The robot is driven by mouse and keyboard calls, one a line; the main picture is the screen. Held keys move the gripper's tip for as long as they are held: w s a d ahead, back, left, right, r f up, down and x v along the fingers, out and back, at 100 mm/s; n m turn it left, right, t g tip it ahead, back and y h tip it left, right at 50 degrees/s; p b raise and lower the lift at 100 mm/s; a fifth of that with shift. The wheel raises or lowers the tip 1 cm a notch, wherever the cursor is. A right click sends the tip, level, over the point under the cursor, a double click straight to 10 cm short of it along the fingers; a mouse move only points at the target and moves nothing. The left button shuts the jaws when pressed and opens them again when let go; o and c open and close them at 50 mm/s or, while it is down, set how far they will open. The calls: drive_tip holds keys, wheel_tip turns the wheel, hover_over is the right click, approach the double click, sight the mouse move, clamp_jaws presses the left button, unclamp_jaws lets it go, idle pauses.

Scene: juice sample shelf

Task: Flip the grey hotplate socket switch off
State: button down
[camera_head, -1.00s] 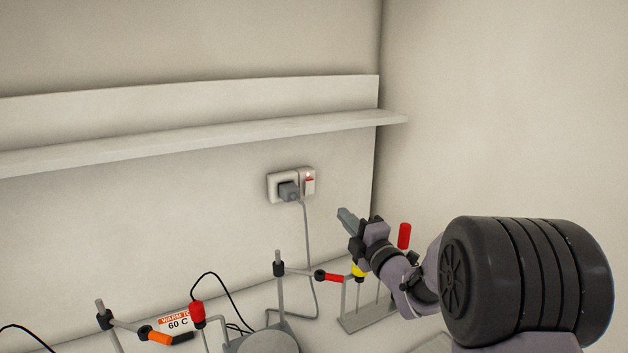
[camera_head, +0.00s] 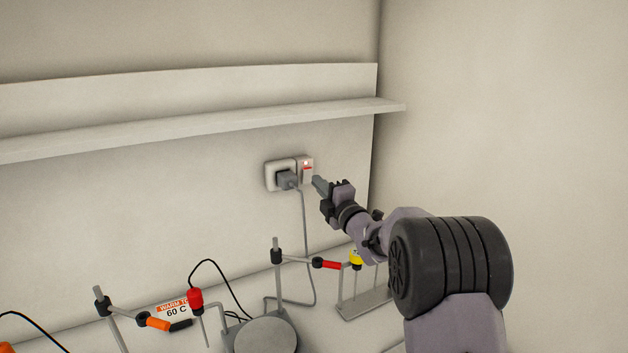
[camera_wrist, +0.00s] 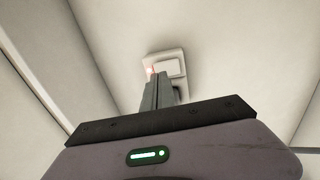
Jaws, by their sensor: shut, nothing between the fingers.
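The wall socket (camera_head: 279,174) is a white plate with a grey plug (camera_head: 287,179) in its left part. The socket switch (camera_head: 307,173) is on its right part, with a red light glowing above a white rocker that shows a red band. My gripper (camera_head: 318,184) is shut and empty, its grey fingertips just right of and slightly below the switch. I cannot tell if they touch it. In the wrist view the shut fingers (camera_wrist: 155,92) point at the socket (camera_wrist: 165,63) and hide part of it; a small red glow shows beside the tips.
A grey cable hangs from the plug to the round hotplate (camera_head: 265,337). Clamp stands with red and orange clamps line the bench below. A shelf (camera_head: 200,132) runs along the wall above the socket. The right wall is bare.

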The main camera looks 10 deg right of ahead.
sight(308, 171)
drive_tip(key=shift+x, duration=1.6)
drive_tip(key=r+p, duration=0.1)
drive_tip(key=p, duration=0.1)
drive_tip(key=shift+w+r+g+p, duration=0.2)
drive_tip(key=shift+r+g+p, duration=0.05)
drive_tip(key=shift+g+p, duration=0.15)
drive_tip(key=shift+a+r+p, duration=0.1)
drive_tip(key=shift+r+p, duration=0.2)
drive_tip(key=shift+p, duration=0.6)
drive_tip(key=shift+f+g, duration=0.3)
drive_tip(key=shift+f, duration=0.2)
drive_tip(key=shift+b, duration=0.3)
